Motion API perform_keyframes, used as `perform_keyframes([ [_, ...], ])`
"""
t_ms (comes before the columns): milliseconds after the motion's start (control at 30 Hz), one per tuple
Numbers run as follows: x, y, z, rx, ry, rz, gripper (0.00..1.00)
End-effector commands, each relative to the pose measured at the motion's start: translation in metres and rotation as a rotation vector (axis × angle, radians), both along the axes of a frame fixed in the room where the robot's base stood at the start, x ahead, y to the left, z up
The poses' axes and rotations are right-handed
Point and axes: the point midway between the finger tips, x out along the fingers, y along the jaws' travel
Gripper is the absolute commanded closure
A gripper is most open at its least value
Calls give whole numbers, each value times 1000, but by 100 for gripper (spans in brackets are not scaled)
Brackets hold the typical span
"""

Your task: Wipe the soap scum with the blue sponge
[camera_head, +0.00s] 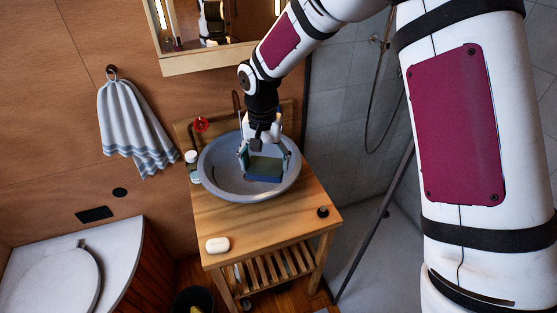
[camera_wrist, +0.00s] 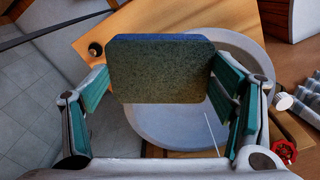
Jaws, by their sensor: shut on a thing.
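The blue sponge (camera_head: 264,177) has a dark green face. My gripper (camera_head: 264,158) is shut on it and holds it inside the round grey basin (camera_head: 215,178). In the wrist view the sponge (camera_wrist: 158,72) sits between the two teal-padded fingers of my gripper (camera_wrist: 160,88), over the basin (camera_wrist: 180,132). I cannot tell whether the sponge touches the basin's inner surface. No soap scum is clearly distinguishable; my gripper and the sponge hide part of the basin. A thin pale line shows in the basin in the wrist view.
The basin stands on a wooden washstand (camera_head: 230,221). A white soap bar (camera_head: 217,245) and a small dark object (camera_head: 323,212) lie in front. A red tap handle (camera_head: 201,125) and a small bottle (camera_head: 191,160) are at the left. A mirror (camera_head: 210,52) hangs behind.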

Motion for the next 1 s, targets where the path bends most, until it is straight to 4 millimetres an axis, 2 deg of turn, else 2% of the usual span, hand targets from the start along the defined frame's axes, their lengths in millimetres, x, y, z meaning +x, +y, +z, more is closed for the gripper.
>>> perform_keyframes([
  [233, -2, 4, -6, 10, 2, -5, 44],
  [633, -2, 3, -44, 8, 1, -4, 44],
  [1000, -2, 3, -48, 8, 0, -5, 44],
])
